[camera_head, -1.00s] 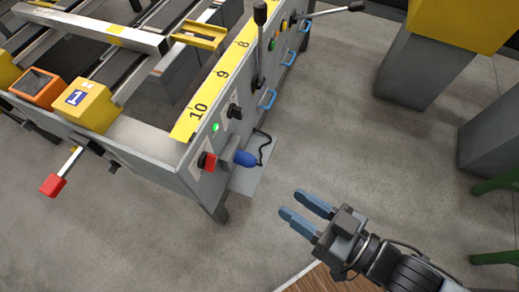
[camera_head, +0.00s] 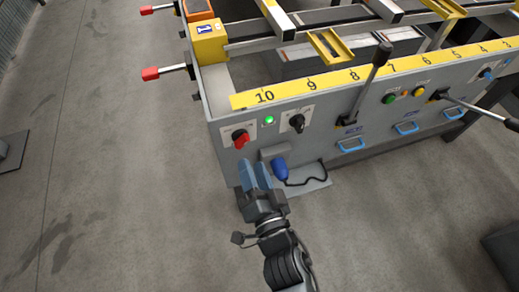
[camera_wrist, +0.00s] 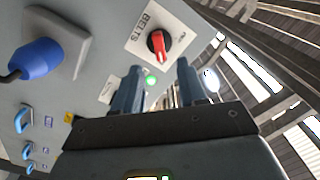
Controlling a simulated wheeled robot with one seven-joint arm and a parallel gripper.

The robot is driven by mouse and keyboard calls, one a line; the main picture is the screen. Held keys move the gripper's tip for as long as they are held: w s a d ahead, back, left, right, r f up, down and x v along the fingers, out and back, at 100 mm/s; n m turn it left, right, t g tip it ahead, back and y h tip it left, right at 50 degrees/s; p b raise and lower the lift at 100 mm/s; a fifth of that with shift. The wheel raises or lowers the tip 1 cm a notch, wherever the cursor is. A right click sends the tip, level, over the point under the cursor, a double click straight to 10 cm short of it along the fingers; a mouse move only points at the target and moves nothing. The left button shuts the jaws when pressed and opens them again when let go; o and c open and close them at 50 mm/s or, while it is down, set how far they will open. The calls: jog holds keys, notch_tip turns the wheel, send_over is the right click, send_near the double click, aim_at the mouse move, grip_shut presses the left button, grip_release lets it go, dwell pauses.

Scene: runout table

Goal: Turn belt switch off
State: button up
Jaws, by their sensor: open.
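The belt switch is a red rotary knob (camera_head: 240,138) on a white plate at the left end of the table's grey front panel. In the wrist view the red knob (camera_wrist: 158,44) sits on a plate marked BELTS, beyond and between my fingers. A green lamp (camera_head: 268,120) is lit beside it and also shows in the wrist view (camera_wrist: 151,80). My gripper (camera_head: 255,176) has blue fingers and is just below the knob in the head view. It is open and empty in the wrist view (camera_wrist: 157,88), apart from the knob.
A black rotary knob (camera_head: 297,122) is right of the lamp. A blue plug (camera_head: 280,170) with a black cable sticks out of the panel close to my fingers. A black lever (camera_head: 368,85) and blue handles (camera_head: 351,145) lie further right.

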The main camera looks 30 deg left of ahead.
aim_at(244, 144)
jog(key=shift+b+x, duration=0.3)
jog(key=shift+x, duration=3.2)
grip_shut()
